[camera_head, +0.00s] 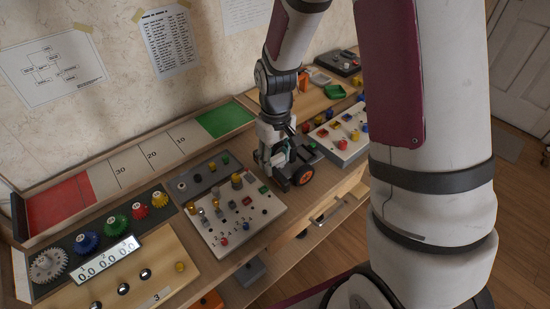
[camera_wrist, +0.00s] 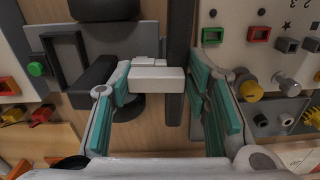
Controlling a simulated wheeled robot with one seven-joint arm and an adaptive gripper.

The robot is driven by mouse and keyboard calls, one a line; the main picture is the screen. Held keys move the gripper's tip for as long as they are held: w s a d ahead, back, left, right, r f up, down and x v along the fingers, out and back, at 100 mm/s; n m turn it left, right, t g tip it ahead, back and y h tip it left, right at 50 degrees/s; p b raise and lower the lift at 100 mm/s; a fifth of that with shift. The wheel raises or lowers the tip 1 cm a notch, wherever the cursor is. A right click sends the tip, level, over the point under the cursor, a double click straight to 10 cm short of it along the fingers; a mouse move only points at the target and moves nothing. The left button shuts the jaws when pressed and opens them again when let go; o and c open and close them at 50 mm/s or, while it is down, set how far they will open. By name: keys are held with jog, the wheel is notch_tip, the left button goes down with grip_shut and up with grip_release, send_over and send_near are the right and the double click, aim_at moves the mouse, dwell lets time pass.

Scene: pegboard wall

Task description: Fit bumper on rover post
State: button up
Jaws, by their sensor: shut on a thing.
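My gripper (camera_head: 272,163) is at the rover (camera_head: 292,168), a small dark vehicle with an orange-hubbed wheel on the bench. In the wrist view my gripper (camera_wrist: 163,88), with its teal-lined fingers, is shut on a white block with a dark bar, which I take as the bumper (camera_wrist: 157,79). The dark bar runs up and down the picture under the block, beside the right finger. The rover's dark body and black wheels show to the left of the bar. The post is not clearly visible, and I cannot tell whether the bumper touches it.
A light panel of pegs and knobs (camera_head: 232,220) lies left of the rover. Another peg panel (camera_head: 345,140) is close on its right. A row of coloured gears (camera_head: 117,224) stands farther left. Bare wooden bench shows between the rover and the panels.

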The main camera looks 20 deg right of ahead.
jog(key=shift+d+f, duration=0.15)
jog(key=shift+f, duration=0.25)
dwell(0.3)
jog(key=shift+f+b, duration=0.15)
jog(key=shift+b, duration=0.15)
jog(key=shift+c, duration=1)
jog(key=shift+s+d, duration=0.1)
jog(key=shift+d+f, duration=0.1)
jog(key=shift+f, duration=0.15)
grip_shut()
jog(key=shift+d+f, duration=0.1)
jog(key=shift+f, duration=0.2)
jog(key=shift+s, duration=0.1)
